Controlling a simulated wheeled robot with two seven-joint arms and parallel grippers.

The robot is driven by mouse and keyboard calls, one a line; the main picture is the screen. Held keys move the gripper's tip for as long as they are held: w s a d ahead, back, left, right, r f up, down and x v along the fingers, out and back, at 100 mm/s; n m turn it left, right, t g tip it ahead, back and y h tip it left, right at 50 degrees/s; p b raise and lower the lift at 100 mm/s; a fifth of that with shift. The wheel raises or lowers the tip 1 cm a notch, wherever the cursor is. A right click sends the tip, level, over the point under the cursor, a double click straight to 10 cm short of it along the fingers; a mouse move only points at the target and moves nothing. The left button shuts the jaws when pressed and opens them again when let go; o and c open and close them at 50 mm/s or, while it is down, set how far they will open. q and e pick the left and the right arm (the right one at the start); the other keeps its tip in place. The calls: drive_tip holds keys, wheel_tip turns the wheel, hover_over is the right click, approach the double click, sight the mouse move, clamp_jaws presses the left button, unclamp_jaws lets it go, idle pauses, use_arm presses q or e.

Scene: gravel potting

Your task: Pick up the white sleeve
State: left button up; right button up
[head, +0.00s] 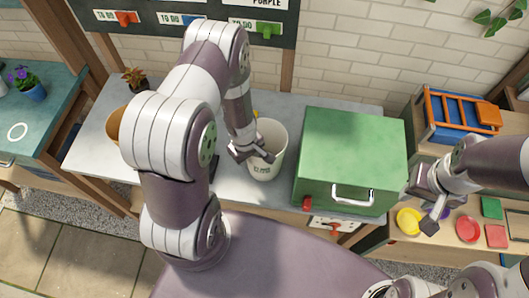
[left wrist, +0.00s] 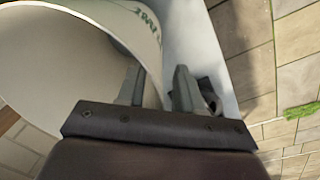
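The white sleeve (head: 265,165) is a tall white cup shape with dark lettering, upright on the grey bench, left of the green box. My left gripper (head: 252,153) is at its near-left rim. In the left wrist view, my left gripper (left wrist: 158,88) has one finger inside the sleeve (left wrist: 140,20) and the other outside, with the wall between them. A gap shows between the fingers, so it looks open around the wall. My right gripper (head: 421,207) is open and empty, right of the green box.
The green box (head: 350,150) with a white handle stands close right of the sleeve. A brown pot (head: 114,124) is partly hidden behind my left arm. A small plant (head: 135,78) stands at the back left. Coloured dishes (head: 409,221) lie on the right-hand table.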

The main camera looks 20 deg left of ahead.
use_arm(q)
drive_tip(key=shift+a+f, duration=0.1)
drive_tip(key=shift+f, duration=0.1)
clamp_jaws()
